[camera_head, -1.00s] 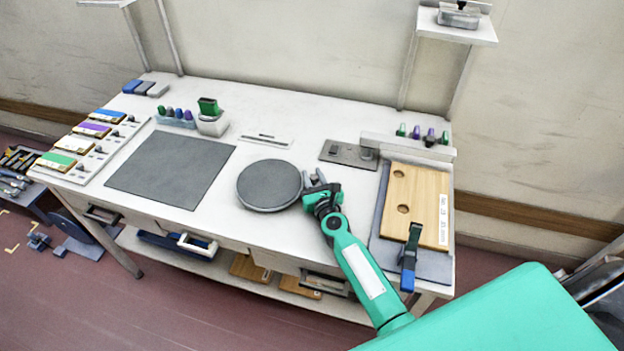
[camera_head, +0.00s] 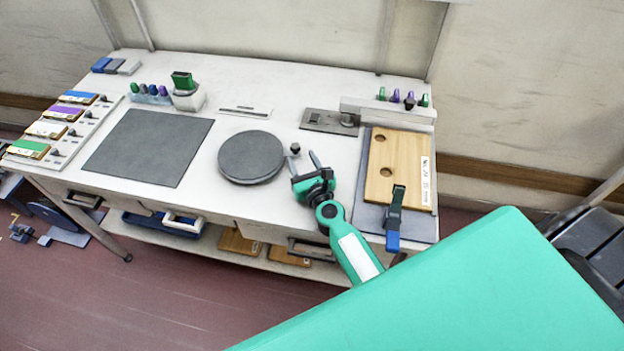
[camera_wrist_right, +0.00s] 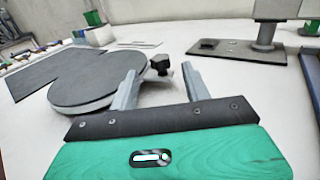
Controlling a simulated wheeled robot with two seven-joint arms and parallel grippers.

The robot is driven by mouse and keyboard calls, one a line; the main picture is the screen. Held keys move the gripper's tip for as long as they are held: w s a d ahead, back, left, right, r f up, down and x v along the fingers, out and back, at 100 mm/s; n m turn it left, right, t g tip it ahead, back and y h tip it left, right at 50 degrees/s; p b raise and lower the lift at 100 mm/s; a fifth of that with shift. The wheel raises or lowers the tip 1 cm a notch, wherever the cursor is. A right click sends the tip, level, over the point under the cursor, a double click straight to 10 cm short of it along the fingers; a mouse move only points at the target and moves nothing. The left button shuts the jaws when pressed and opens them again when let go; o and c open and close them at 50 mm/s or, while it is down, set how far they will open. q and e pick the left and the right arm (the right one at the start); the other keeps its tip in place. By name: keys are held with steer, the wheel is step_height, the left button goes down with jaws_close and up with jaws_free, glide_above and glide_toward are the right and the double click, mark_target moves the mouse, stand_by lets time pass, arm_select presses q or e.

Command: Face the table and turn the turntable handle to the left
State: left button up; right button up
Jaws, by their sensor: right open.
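The turntable (camera_head: 251,156) is a round dark grey disc on the white table, left of my right gripper (camera_head: 304,160). Its handle, a small black knob (camera_head: 295,148), stands just off the disc's right edge. In the right wrist view the turntable (camera_wrist_right: 95,90) is at left. The knob (camera_wrist_right: 159,64) shows there between the two grey fingers, near their tips. My right gripper is open, with nothing held. I cannot tell whether the fingers touch the knob. My left gripper is not in view.
A wooden board (camera_head: 400,160) with holes lies at the right, with a clamp (camera_head: 394,222) on it. A dark square mat (camera_head: 148,147) is at the left. A metal plate with a post (camera_head: 329,121) stands behind my gripper.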

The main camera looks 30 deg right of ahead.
steer(key=s, duration=0.3)
steer(key=s+b, duration=0.1)
steer(key=s, duration=0.2)
steer(key=shift+a+f, duration=0.15)
steer(key=shift+a, duration=0.05)
steer(key=shift+s+a, duration=0.1)
steer(key=shift+s, duration=0.6)
